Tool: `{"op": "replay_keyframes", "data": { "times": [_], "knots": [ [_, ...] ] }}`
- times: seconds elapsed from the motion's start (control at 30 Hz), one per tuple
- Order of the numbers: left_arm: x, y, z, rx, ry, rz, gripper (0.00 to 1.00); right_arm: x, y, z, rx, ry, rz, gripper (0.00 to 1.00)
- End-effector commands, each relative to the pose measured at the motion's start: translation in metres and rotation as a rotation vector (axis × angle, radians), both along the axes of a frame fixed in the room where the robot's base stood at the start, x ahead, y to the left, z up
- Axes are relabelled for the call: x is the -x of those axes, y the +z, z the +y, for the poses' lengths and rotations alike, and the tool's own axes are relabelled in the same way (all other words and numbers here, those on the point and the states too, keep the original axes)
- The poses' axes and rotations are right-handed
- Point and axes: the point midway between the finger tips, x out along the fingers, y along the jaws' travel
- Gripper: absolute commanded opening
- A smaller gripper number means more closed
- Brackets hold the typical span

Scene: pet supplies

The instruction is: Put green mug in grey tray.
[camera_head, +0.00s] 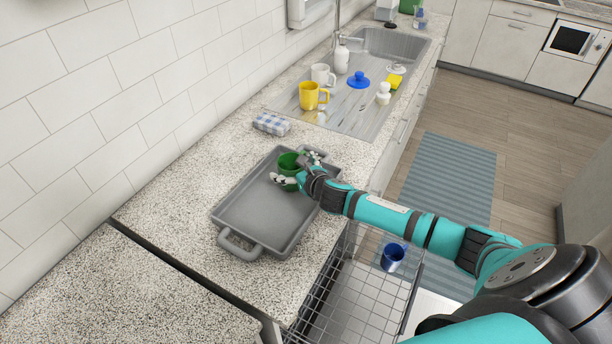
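The grey tray (250,214) lies on the speckled counter, a shallow rectangle with a handle at each end. The green mug (289,161) is upright at the tray's far end, inside its rim; its lower part is partly hidden by a finger. My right gripper (299,168) reaches in from the right at the mug. Its fingers are spread, one in front of the mug and the other at its far right side. Whether a finger touches the mug is hard to tell. My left gripper is out of view.
A checked cloth (271,124) lies beyond the tray. A yellow mug (312,96), a white mug (322,76) and bottles stand by the sink (385,45). Below the counter, an open wire rack (335,295) holds a blue mug (393,256). The near counter is clear.

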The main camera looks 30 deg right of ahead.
Motion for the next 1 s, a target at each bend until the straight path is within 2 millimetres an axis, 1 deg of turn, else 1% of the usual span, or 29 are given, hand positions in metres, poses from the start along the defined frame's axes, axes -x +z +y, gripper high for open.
{"op": "replay_keyframes", "data": {
  "times": [0.03, 0.2, 0.3, 0.43, 0.63, 1.0],
  "knots": [
    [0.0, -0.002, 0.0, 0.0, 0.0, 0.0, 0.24, 0.01, 0.003, 0.0, 0.003, 0.003, 0.0, 1.0],
    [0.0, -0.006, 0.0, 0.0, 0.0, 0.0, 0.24, 0.042, 0.015, 0.001, 0.004, 0.003, 0.001, 1.0],
    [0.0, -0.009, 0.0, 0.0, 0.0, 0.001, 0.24, 0.058, 0.022, 0.002, 0.003, 0.003, 0.0, 1.0],
    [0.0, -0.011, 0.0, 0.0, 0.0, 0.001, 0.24, 0.074, 0.03, 0.002, 0.002, 0.002, 0.0, 1.0],
    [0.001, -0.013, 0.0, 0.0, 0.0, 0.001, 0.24, 0.085, 0.035, 0.003, 0.001, 0.001, 0.0, 1.0],
    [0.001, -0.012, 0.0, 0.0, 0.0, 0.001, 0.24, 0.086, 0.036, 0.003, 0.0, 0.0, 0.0, 1.0]
  ]
}}
